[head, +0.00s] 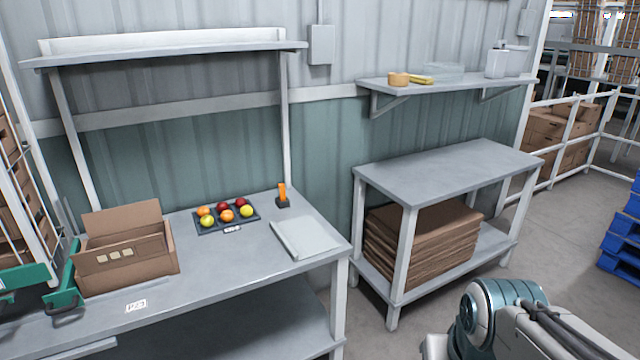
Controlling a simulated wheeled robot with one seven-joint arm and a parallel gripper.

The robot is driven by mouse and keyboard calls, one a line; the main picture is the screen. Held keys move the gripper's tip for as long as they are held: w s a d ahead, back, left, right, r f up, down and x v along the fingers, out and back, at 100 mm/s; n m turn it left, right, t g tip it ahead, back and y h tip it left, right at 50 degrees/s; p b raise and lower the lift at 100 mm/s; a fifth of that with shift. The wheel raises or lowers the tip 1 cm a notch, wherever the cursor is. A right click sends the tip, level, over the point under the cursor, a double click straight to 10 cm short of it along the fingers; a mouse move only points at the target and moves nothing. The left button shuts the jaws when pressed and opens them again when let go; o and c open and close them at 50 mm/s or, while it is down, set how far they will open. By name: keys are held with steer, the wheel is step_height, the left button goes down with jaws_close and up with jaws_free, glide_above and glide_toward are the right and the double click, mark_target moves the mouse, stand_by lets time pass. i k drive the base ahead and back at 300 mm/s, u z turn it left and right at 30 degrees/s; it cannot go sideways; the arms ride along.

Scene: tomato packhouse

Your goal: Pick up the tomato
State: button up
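Several tomatoes sit in a dark tray (203,231) on the left workbench. Two are red: one red tomato (223,206) and another red tomato (239,203), both in the back row. An orange tomato (204,211) is at the back left and another orange tomato (227,216) at the front middle. A yellow tomato (207,221) is at the front left and another yellow one (246,211) at the front right. Part of my arm shows at the bottom right, well away from the tray. My gripper is not in view.
The workbench (215,285) also holds an open cardboard box (130,262), a flat grey-white slab (303,240) and an orange-topped device (282,196). A shelf (160,54) overhangs the bench's back. The right table's top (440,172) is bare; flattened cardboard (425,245) lies below.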

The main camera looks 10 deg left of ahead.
mark_target(239, 202)
steer(key=z, duration=0.1)
steer(key=i, duration=1.25)
steer(key=u, duration=0.95)
steer(key=i, duration=0.8)
steer(key=u, duration=0.7)
